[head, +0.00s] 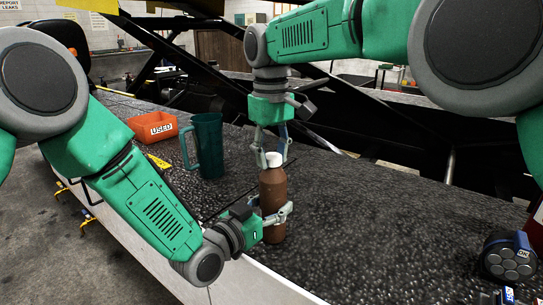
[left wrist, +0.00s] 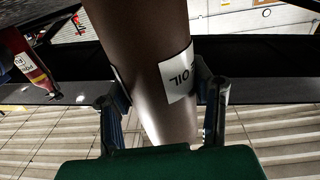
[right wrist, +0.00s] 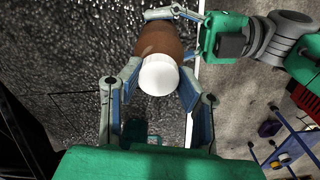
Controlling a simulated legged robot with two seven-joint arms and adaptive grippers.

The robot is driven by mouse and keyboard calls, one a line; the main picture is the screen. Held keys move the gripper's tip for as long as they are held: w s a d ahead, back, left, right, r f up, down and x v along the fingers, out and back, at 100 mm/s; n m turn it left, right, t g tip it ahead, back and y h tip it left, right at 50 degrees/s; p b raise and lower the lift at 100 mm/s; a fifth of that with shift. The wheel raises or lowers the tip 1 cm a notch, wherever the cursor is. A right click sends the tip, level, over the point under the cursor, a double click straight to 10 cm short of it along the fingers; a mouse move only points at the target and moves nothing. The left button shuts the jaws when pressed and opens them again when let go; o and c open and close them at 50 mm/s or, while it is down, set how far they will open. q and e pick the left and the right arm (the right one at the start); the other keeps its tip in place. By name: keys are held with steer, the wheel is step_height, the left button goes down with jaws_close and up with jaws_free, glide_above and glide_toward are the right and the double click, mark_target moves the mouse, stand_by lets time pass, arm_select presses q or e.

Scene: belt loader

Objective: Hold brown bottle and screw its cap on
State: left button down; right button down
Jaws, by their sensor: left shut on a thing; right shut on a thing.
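The brown bottle (head: 272,190) stands upright on the dark speckled surface in the head view. Its body and a white label reading OIL fill the left wrist view (left wrist: 147,55). My left gripper (head: 276,213) is shut around the bottle's lower body from the left. The white cap (head: 274,159) sits at the bottle's top; from above it shows as a round white disc in the right wrist view (right wrist: 158,75). My right gripper (head: 272,158) points down from above, its fingers shut on the cap's sides. The thread under the cap is hidden.
A dark green mug (head: 208,147) and an orange bin marked USED (head: 153,127) stand left of the bottle. A black round tool (head: 509,258) lies at the far right. The speckled surface (head: 370,225) right of the bottle is clear. Black beams rise behind.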

arm_select(q)
steer(key=shift+s+d, duration=0.15)
steer(key=shift+d, duration=0.05)
arm_select(e)
steer(key=c, duration=1.2)
jaws_free()
steer(key=shift+w+r, duration=0.1)
steer(key=shift+o, duration=0.3)
arm_select(q)
steer(key=shift+a, duration=0.1)
arm_select(e)
steer(key=shift+r, duration=2.2)
